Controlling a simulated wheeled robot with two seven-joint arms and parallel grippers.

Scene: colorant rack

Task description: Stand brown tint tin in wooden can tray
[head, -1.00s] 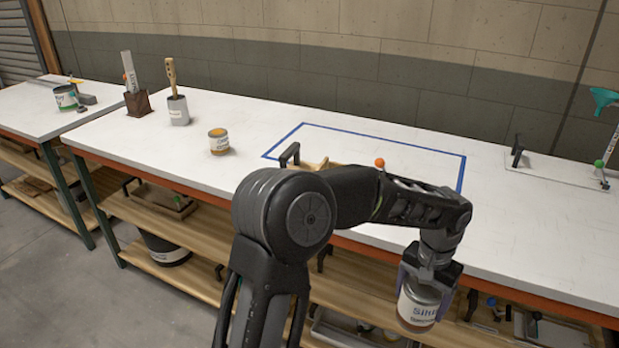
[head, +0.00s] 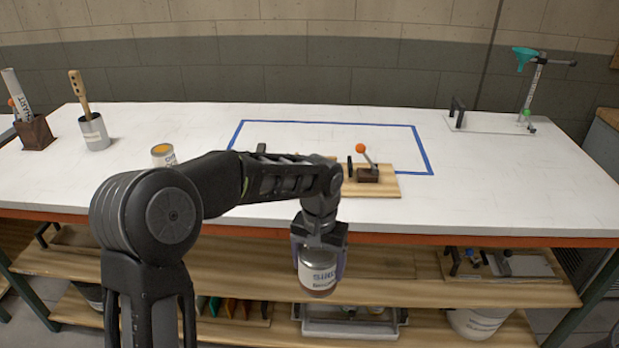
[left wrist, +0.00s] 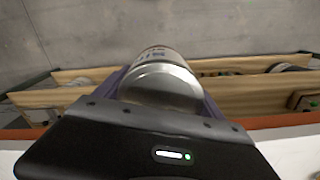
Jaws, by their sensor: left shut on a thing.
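My left gripper (head: 318,250) is shut on a tin (head: 318,272) with a white label, a metal upper part and a reddish-brown band at its base. It holds the tin roughly upright in front of the workbench, below the bench top's front edge. In the left wrist view the tin (left wrist: 160,80) sits between the two fingers. A light wooden board or tray (head: 385,186) lies on the bench top at the front of a blue taped outline, partly hidden behind my left arm. I cannot tell whether it is the can tray. My right gripper is not in view.
A grey pot (head: 95,135) and a brown holder (head: 36,133) stand farther left. A stand with a green funnel (head: 530,95) is at the back right. Shelves below hold several items.

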